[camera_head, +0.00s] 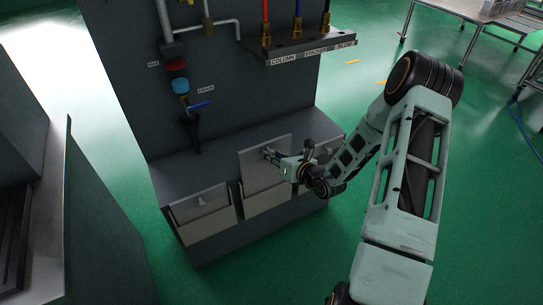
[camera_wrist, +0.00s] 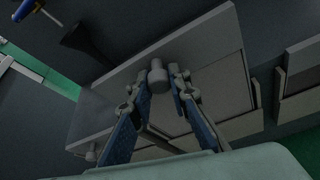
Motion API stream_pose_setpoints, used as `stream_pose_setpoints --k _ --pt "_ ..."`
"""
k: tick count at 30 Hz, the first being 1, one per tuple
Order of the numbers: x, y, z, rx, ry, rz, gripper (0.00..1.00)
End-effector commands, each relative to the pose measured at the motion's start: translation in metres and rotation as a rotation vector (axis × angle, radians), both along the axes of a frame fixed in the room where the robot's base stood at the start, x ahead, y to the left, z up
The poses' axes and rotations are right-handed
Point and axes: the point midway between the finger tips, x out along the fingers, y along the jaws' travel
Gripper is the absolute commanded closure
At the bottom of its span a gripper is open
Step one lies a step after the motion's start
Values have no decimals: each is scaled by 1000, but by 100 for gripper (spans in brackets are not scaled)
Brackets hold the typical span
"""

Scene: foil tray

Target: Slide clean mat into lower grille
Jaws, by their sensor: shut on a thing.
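A flat grey panel (camera_head: 262,172) with a knob stands raised at the middle lower pocket (camera_head: 266,199) of the dark cabinet. I cannot tell whether this panel is the clean mat or a cover. My gripper (camera_head: 272,155) is at its front, shut on the knob (camera_wrist: 157,78). In the wrist view, the blue-padded fingers (camera_wrist: 162,82) are on both sides of the knob, and the panel (camera_wrist: 212,50) fills the space behind it, tilted in the picture. The panel's lower edge is hidden behind the pocket front in the head view.
A similar panel (camera_head: 202,202) sits lower in the left pocket, and another is partly hidden behind my arm at right. Above are a shelf (camera_head: 298,47) with coloured pipes, a blue-handled drain valve (camera_head: 200,105) and a black funnel (camera_head: 191,130).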

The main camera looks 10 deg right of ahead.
Motion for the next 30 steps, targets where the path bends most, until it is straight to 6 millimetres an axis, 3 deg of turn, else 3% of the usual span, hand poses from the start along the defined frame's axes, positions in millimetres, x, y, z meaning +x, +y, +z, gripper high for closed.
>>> stream_pose_setpoints --k 30 --pt "0 0 86 -1 -1 0 100"
